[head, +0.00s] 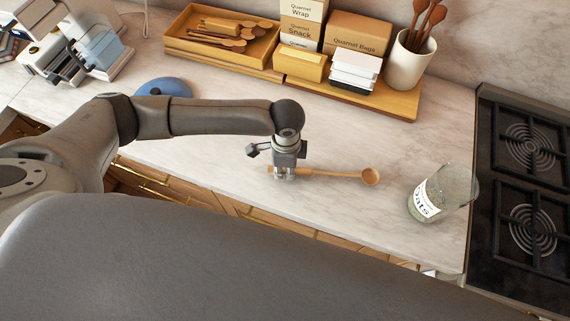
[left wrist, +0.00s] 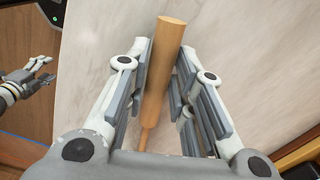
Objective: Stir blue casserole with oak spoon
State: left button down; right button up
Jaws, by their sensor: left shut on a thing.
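The oak spoon (head: 340,174) lies low over the marble counter, its round bowl pointing right; I cannot tell whether it touches the counter. My left gripper (head: 284,174) points down and is shut on its handle. In the left wrist view the thick wooden handle (left wrist: 168,70) runs between the finger pads. A blue rounded thing (head: 163,87) sits behind my left arm, partly hidden; I cannot tell whether it is the casserole. My right gripper (left wrist: 42,74) shows at the left wrist view's left edge, fingers apart and empty.
A glass oats jar (head: 425,202) stands right of the spoon, before the black stove (head: 525,160). A wooden tray (head: 400,101) with boxes and a utensil crock (head: 407,65) stands at the back. The counter between tray and spoon is clear.

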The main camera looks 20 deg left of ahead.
pick_arm(q)
jog(key=shift+f, duration=0.6)
dwell(0.6)
jog(key=c, duration=1.2)
grip_release()
jog(key=shift+o, duration=0.2)
jog(key=shift+r, duration=0.1)
jog(key=shift+r, duration=2.9)
